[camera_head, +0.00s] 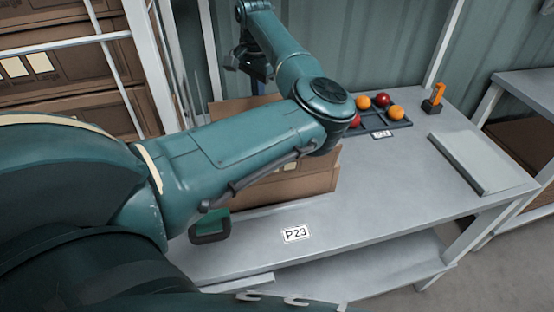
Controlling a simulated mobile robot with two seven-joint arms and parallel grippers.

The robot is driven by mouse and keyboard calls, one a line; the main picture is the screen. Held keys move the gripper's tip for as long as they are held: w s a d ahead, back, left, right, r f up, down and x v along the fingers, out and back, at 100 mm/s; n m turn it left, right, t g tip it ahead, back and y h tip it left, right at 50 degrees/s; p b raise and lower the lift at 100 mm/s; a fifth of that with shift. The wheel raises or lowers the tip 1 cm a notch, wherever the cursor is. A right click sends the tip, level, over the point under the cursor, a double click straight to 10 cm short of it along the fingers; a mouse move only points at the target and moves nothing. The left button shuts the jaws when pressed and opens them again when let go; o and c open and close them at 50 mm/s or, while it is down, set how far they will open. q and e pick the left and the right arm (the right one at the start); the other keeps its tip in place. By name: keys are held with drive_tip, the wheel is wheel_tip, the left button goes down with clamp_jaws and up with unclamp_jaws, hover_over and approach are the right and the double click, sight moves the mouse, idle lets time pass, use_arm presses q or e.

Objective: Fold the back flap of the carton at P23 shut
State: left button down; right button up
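The brown carton (290,190) stands on the grey bench behind the P23 label (296,233). My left arm crosses over it and hides most of its top. A raised cardboard panel (232,106) shows behind the arm at the carton's back left; it appears to be the back flap, standing up. The other flaps are hidden or unclear. My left gripper (252,64) appears small and dark beyond the carton, near the wall, below the bent wrist. Its fingers are too dark and small to tell open from shut. My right gripper is not in view.
A dark tray (383,133) with red and orange tomatoes lies right of the carton. An orange-handled tool (435,98) and a flat grey panel (468,160) are further right. A green and black item (210,226) lies front left. Shelved cartons (70,80) stand left.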

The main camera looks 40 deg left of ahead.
use_arm(q)
drive_tip(key=s+d+f+b, duration=0.4)
drive_tip(key=f+b, duration=0.1)
drive_tip(key=shift+d+f, duration=0.15)
drive_tip(key=shift+d, duration=0.25)
idle(1.1)
wheel_tip(320, 180, up, 8)
drive_tip(key=p, duration=0.3)
idle(0.6)
idle(0.3)
